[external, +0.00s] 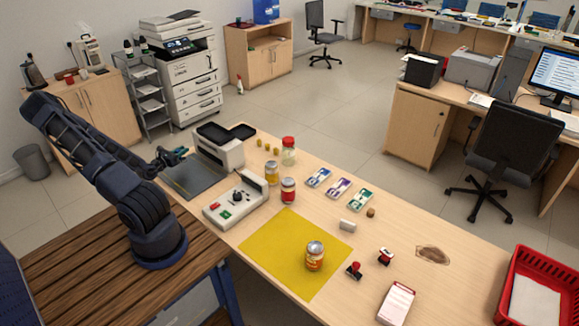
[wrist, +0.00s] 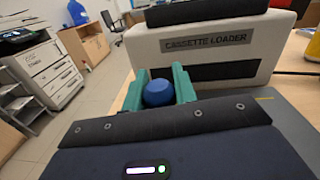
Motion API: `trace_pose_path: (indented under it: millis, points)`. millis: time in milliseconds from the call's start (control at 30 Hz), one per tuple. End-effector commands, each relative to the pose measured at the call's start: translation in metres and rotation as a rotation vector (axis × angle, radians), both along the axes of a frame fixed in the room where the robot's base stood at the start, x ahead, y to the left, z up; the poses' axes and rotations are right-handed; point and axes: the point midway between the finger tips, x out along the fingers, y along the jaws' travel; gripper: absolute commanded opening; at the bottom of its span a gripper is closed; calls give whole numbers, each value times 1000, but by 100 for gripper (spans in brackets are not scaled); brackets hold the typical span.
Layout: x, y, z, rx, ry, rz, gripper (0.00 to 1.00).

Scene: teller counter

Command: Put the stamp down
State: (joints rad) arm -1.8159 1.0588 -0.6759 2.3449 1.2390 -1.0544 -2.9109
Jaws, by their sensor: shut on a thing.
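My gripper (external: 178,153) is at the far left of the counter, above the dark grey mat (external: 193,180) and beside the cassette loader (external: 219,150). In the wrist view its teal fingers are shut on a round blue knob (wrist: 158,92), which looks like the handle of a stamp. The stamp's lower part is hidden, and I cannot tell whether it touches the mat. The loader (wrist: 215,48) stands right behind the fingers. Two other stamps with red parts, one at the near side (external: 354,271) and one farther right (external: 386,256), stand on the counter.
A control box (external: 236,203) with buttons stands near the mat. Jars and cans stand beyond it. Colored cards, a brown stain (external: 432,254) and a red basket (external: 510,290) are farther right.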

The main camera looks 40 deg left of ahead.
Motion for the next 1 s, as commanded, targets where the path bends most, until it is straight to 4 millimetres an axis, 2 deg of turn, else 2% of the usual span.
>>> trace_pose_path:
  millis: [167, 467, 867, 900, 1000]
  points:
    - [0, 0, -8, -2, 0, 1, 5]
    - [0, 0, -39, -2, 0, 1, 5]
    - [0, 0, -43, 0, 0, 1, 5]
    - [0, 0, -43, 0, 0, 1, 34]
    - [0, 0, -43, 0, 0, 1, 50]
